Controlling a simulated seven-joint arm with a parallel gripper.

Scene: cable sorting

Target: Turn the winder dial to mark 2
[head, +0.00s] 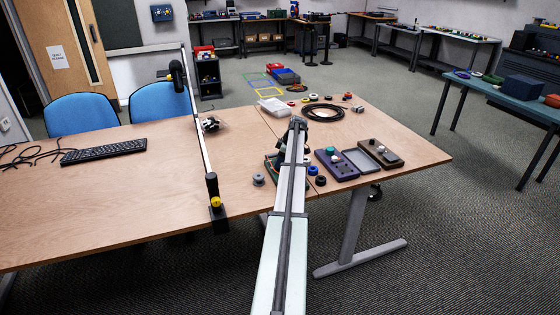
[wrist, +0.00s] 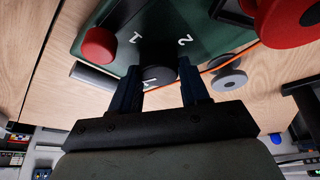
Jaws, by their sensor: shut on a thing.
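The winder is a dark green box (wrist: 85,22) with white marks 1 and 2 on its face, seen in the wrist view. Its black dial (wrist: 160,74) sits between the two dark fingers of my gripper (wrist: 161,88), which is shut on it. A small white marking shows at the dial's near edge, partly hidden, so I cannot tell which mark the dial points to. In the head view my arm covers most of the winder, and only a green edge (head: 271,162) shows left of the arm.
A red knob (wrist: 98,45), a large red part (wrist: 285,20), a grey spool (wrist: 228,80) and an orange cable surround the winder. In the head view a purple box (head: 336,165), a grey tray (head: 361,160) and a brown box (head: 381,153) stand right.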

